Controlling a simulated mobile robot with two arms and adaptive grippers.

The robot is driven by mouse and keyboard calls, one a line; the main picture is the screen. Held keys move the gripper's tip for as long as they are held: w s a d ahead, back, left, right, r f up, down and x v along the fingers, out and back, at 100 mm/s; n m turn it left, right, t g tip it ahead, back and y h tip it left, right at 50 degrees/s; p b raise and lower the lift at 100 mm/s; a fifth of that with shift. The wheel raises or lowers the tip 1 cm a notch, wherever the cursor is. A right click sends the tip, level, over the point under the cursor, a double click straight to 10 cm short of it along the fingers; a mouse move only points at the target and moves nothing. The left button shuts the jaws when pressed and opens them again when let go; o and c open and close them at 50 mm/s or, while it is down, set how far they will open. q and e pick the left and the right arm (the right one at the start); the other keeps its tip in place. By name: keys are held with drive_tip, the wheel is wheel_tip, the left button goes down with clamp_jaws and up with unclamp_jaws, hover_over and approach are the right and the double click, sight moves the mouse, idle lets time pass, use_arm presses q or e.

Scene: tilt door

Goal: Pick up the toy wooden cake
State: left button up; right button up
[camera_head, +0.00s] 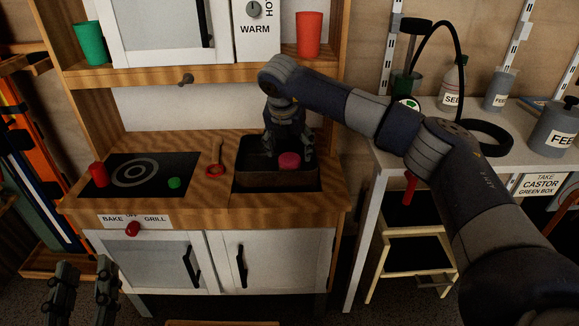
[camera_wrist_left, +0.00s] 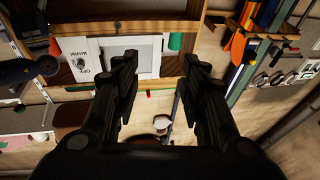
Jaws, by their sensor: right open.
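A round pink piece, which looks like the toy wooden cake (camera_head: 289,160), lies in the dark sink basin (camera_head: 278,182) of the toy kitchen. My right gripper (camera_head: 289,149) reaches down into the basin from above and behind. Its fingers are apart, one on each side of the cake in the picture; I cannot tell whether they touch it. My left gripper (camera_head: 80,292) is low at the front left, away from the cake, with its fingers apart and nothing between them. The left wrist view also shows its open fingers (camera_wrist_left: 158,65); I cannot make out the cake there.
On the counter left of the basin are a red cup (camera_head: 98,174), a green round piece (camera_head: 174,183) and a red-ended utensil (camera_head: 216,164). Green (camera_head: 91,43) and red (camera_head: 308,35) cups stand on the shelf above. A white table (camera_head: 390,158) with bottles stands at the right.

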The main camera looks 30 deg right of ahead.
sight(290, 157)
drive_tip(key=b+x, duration=0.1)
drive_tip(key=x, duration=0.3)
drive_tip(key=shift+a+f+b, duration=0.1)
drive_tip(key=shift+f+b, duration=0.25)
drive_tip(key=shift+w+f, duration=0.2)
drive_tip(key=shift+f, duration=0.05)
use_arm(q)
drive_tip(key=s+r+t+h, duration=0.1)
drive_tip(key=s+r+t, duration=0.2)
drive_tip(key=r, duration=0.4)
drive_tip(key=shift+s+r+t+h, duration=0.25)
drive_tip(key=shift+s+t+h, duration=0.15)
drive_tip(key=shift+t, duration=0.5)
use_arm(e)
drive_tip(key=shift+c, duration=0.3)
drive_tip(key=c, duration=1.1)
